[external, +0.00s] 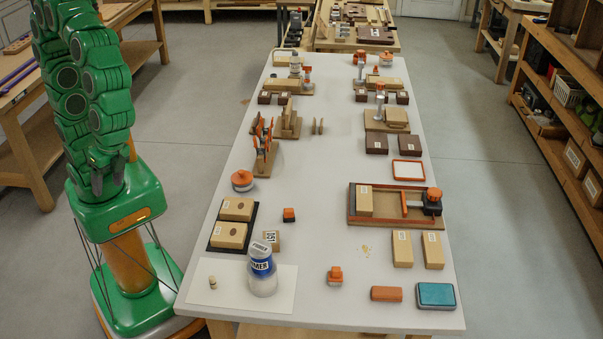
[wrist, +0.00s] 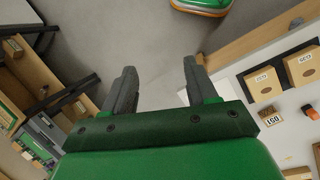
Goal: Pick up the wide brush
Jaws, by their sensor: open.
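No item is clearly recognisable as the wide brush. Small orange-topped tools on the white bench (external: 330,240) include a knobbed one (external: 335,276) near the front and a small dark one with an orange top (external: 289,215) further back. An orange block (external: 386,294) lies at the front right. I cannot tell whether any of these is the brush. My gripper (external: 108,178) hangs left of the bench, away from everything on it. In the wrist view my gripper (wrist: 160,68) has its two dark fingers wide apart with nothing between them.
A clear bottle with a blue label (external: 262,268) stands on a white sheet at the front left. Tan blocks (external: 236,209) sit on a dark tray. A teal pad (external: 436,295) is at the front right corner. Wooden fixtures crowd the back. The bench's middle is mostly clear.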

